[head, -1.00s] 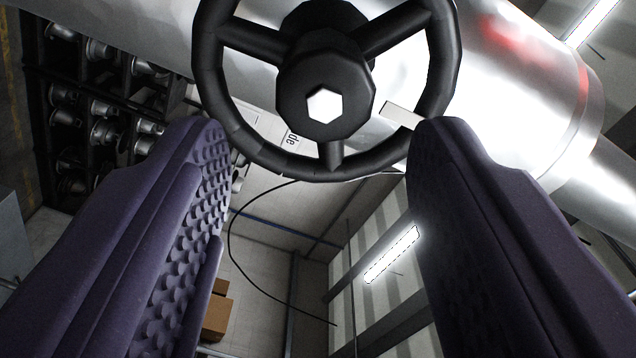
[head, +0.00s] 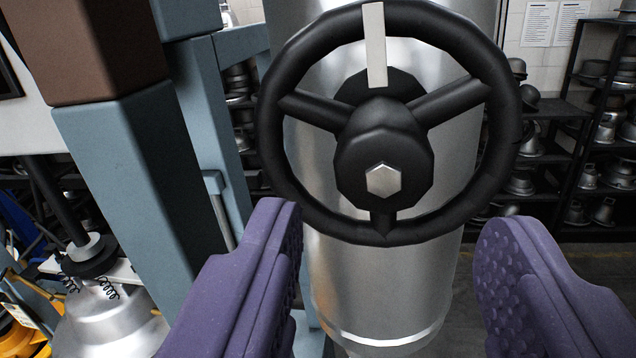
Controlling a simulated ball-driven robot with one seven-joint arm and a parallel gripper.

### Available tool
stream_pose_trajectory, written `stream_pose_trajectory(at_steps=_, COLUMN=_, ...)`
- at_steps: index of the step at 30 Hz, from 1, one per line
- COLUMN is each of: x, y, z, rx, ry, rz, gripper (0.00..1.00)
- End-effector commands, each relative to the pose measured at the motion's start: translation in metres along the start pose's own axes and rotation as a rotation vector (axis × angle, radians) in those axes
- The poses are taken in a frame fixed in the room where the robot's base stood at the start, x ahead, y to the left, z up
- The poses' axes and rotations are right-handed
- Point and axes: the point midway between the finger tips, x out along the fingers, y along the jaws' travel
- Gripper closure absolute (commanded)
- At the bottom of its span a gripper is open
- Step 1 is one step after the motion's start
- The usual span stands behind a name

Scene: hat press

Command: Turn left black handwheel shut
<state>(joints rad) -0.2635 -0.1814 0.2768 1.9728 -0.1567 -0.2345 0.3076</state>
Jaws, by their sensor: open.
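A black three-spoke handwheel (head: 385,222) with a silver hex nut at its hub fills the upper middle of the head view. It is mounted in front of a shiny metal cylinder (head: 375,290). A pale marker strip (head: 374,45) shows at the top of the wheel. My gripper (head: 388,225) is open, with one purple textured finger below left of the wheel and one below right. The wheel's lower rim lies between the fingertips in the picture. Neither finger appears to touch it, and nothing is held.
A blue-grey machine frame (head: 130,180) stands close on the left, with a metal bell-shaped part (head: 100,320) at lower left. Dark shelves (head: 570,150) with metal hat moulds stand behind on the right. Open floor (head: 590,270) lies at right.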

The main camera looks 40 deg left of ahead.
Motion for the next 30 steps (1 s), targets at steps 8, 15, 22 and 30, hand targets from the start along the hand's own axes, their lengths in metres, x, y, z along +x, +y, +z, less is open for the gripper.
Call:
stream_pose_trajectory(at_steps=8, x=0.048, y=0.002, z=-0.002, rx=0.007, ry=-0.003, rz=0.004, gripper=0.45)
stream_pose_trajectory(at_steps=15, x=0.069, y=0.002, z=-0.001, rx=0.007, ry=-0.001, rz=0.003, gripper=0.45)
stream_pose_trajectory(at_steps=22, x=0.07, y=0.002, z=0.0, rx=0.007, ry=-0.001, rz=0.004, gripper=0.45)
stream_pose_trajectory(at_steps=30, x=0.07, y=0.002, z=0.0, rx=0.008, ry=-0.002, rz=0.005, gripper=0.86)
